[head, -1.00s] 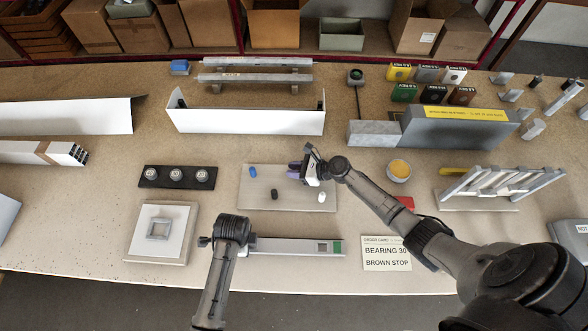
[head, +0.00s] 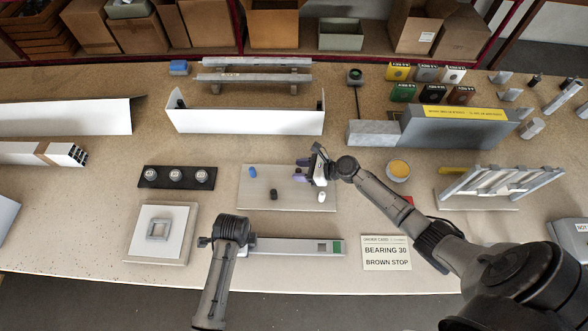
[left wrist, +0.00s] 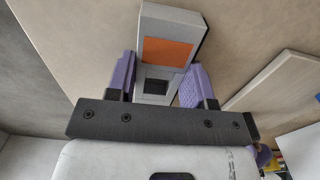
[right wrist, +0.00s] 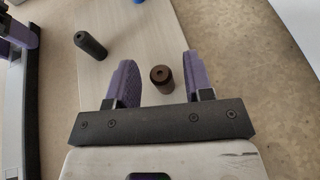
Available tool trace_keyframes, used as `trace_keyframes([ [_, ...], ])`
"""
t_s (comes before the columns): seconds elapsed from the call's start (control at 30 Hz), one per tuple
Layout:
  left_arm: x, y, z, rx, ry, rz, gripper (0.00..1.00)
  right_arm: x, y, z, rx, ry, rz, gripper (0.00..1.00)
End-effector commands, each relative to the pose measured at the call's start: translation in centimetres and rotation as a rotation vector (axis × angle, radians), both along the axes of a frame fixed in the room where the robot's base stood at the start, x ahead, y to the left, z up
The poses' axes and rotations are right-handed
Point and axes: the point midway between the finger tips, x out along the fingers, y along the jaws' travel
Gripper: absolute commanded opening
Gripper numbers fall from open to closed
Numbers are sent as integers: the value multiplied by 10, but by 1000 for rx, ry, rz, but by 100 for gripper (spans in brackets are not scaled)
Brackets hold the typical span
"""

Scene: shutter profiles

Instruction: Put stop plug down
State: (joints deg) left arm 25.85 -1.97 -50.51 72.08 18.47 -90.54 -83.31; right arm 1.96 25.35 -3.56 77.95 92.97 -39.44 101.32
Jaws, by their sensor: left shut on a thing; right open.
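The brown stop plug (right wrist: 162,80) stands upright on the pale board (right wrist: 140,30). My right gripper (right wrist: 158,80) is open, its purple fingers on either side of the plug with clear gaps visible. In the head view my right gripper (head: 301,170) is over the right part of the board (head: 260,204), and the plug is hardly visible there. A black plug (head: 274,194), a blue plug (head: 252,172) and a white plug (head: 321,197) are also on the board. My left gripper (left wrist: 157,88) is shut on a grey profile (left wrist: 176,20) with an orange patch and a square opening.
The grey profile's green end (head: 337,247) points right, near an order card (head: 387,252) reading "BEARING 30 BROWN STOP". A black strip with round pieces (head: 153,186) lies left of the board. A yellow-filled bowl (head: 398,170) and a slatted rack (head: 500,187) stand right.

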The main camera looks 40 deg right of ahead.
Motion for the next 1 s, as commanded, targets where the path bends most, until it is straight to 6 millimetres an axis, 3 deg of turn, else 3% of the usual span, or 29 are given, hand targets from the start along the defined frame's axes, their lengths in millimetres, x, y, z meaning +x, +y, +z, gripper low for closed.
trace_keyframes([
  [0.43, 0, 1, -1, 2, 1, 0, 15, -56, -43, 28, -2, 1, 1, 47],
  [1.0, -1, 0, -1, 2, 1, 0, 15, -68, -52, 36, 0, -1, 0, 47],
])
